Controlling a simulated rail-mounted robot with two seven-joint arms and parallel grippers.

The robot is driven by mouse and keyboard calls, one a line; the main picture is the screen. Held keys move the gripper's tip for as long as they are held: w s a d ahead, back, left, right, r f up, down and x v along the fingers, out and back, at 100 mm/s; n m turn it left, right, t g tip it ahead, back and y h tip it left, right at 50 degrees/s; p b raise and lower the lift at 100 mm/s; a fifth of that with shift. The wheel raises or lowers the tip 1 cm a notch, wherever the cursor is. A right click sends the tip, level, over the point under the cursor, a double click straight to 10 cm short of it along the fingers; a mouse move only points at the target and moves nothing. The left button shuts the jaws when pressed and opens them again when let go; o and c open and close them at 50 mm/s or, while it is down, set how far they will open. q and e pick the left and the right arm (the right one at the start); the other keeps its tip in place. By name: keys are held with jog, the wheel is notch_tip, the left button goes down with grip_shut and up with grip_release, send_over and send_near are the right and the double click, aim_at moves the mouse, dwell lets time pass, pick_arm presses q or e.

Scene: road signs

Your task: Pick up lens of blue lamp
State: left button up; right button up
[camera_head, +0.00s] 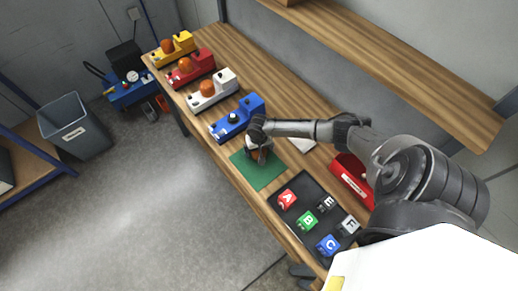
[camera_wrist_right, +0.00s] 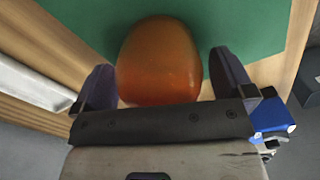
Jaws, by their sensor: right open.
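The blue lamp (camera_head: 238,124) stands on the workbench with no orange dome on it; a small dark socket with a pale top shows instead. An orange lens (camera_wrist_right: 158,60) rests on the green mat (camera_head: 257,174), by the front edge of the bench. My right gripper (camera_head: 259,152) is over the lens, with its two open fingers on either side of it. In the wrist view a small gap shows beside each finger, so the lens is not clamped. In the head view the gripper mostly hides the lens. My left gripper is not in view.
Yellow (camera_head: 173,47), red (camera_head: 191,68) and white (camera_head: 212,91) lamps with orange domes line the bench beyond the blue one. A black tray (camera_head: 309,214) holds several lettered blocks. A red bin (camera_head: 351,179) stands behind it. A wooden shelf (camera_head: 400,55) hangs at the back.

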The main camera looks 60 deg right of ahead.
jog(key=c, duration=1)
jog(key=shift+o, duration=0.2)
jog(key=shift+r, duration=0.1)
